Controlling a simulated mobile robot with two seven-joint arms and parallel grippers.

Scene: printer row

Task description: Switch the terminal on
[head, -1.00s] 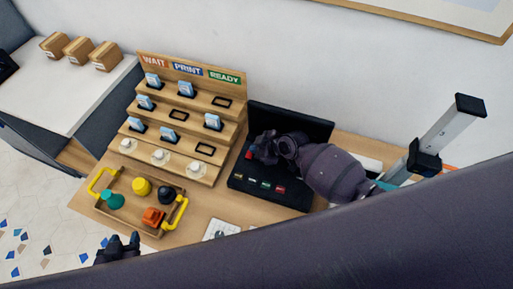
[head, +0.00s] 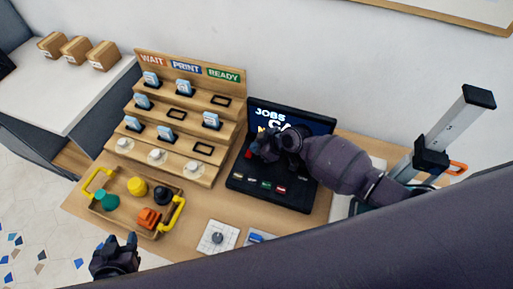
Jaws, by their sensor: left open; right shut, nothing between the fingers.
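The black terminal (head: 238,171) sits on the wooden table right of the stepped rack. Its screen (head: 268,114) is lit and shows "JOBS" with larger letters below, partly hidden by my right gripper. A red button (head: 249,154) shows at the left of the panel, beside the fingers. A row of small coloured buttons (head: 265,185) lies along the front of the panel. My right gripper (head: 256,150) is shut and empty at the red button; I cannot tell whether it touches. My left gripper (head: 131,241) is open and empty near the table's front edge.
The stepped rack (head: 190,105) with WAIT, PRINT and READY labels holds several blue-white cards. A tray (head: 125,219) with yellow handles holds several coloured knobs. A white plate (head: 218,237) lies at the front. A grey post (head: 455,122) stands at right.

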